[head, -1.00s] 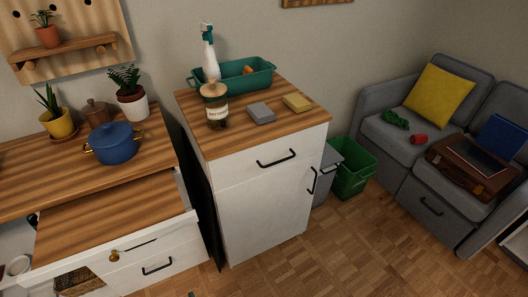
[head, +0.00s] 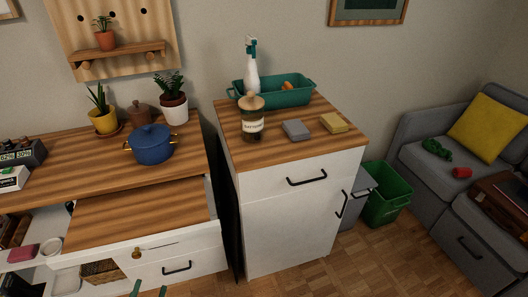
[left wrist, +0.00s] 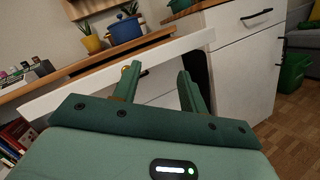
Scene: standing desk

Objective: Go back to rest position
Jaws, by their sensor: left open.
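My left gripper (head: 150,289) shows only as two green fingertips at the bottom edge of the head view, in front of the open desk drawer. In the left wrist view its fingers (left wrist: 157,73) stand apart with nothing between them. The white drawer front (left wrist: 105,72) is just beyond the fingers. I cannot judge the exact gap. My right gripper is in neither view.
The open drawer (head: 196,238) juts out from the wooden desk (head: 190,147), which carries a blue pot (head: 152,146). A white cabinet (head: 292,212) stands to the right, with a green bin (head: 386,196) beside it. The floor ahead of the cabinet is clear.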

